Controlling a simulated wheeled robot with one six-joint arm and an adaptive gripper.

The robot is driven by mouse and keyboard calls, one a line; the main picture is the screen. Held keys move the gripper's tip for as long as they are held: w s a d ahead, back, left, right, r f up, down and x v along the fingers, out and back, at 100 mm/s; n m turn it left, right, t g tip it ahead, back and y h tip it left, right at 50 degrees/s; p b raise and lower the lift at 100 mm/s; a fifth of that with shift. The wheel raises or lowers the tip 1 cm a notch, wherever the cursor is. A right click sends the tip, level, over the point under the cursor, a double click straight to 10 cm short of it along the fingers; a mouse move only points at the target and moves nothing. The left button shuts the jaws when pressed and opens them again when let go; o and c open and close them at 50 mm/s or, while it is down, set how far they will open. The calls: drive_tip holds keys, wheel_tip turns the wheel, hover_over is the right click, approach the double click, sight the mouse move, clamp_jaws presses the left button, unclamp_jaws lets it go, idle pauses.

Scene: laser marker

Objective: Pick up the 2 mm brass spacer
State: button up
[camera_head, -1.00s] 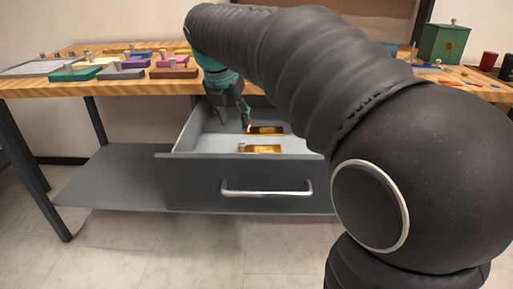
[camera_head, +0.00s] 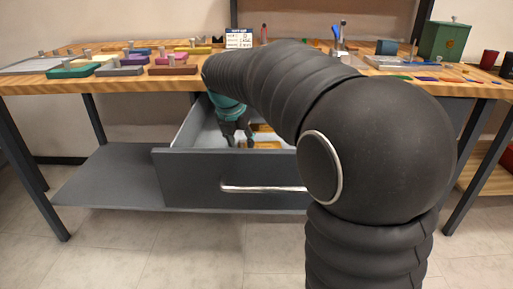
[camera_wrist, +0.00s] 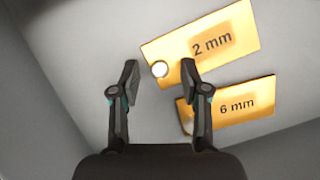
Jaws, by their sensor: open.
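The 2 mm brass spacer (camera_wrist: 215,42) is a flat gold plate marked "2 mm", lying in the open drawer (camera_head: 230,178). It has a small pale round knob or hole (camera_wrist: 160,69) near its left end. My gripper (camera_wrist: 160,75) is open, its two fingertips on either side of that round spot in the wrist view. I cannot tell how high the fingers are above the plate. In the head view my gripper (camera_head: 236,142) reaches down into the drawer, and the brass plates are partly hidden behind it and my arm.
A second brass plate marked "6 mm" (camera_wrist: 235,105) lies just below the 2 mm one, close to the right finger. The drawer's front wall stands nearest me. The wooden bench top (camera_head: 110,83) above holds several coloured blocks. The drawer floor at left (camera_wrist: 75,50) is clear.

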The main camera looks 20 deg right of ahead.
clamp_jaws()
idle(0.3)
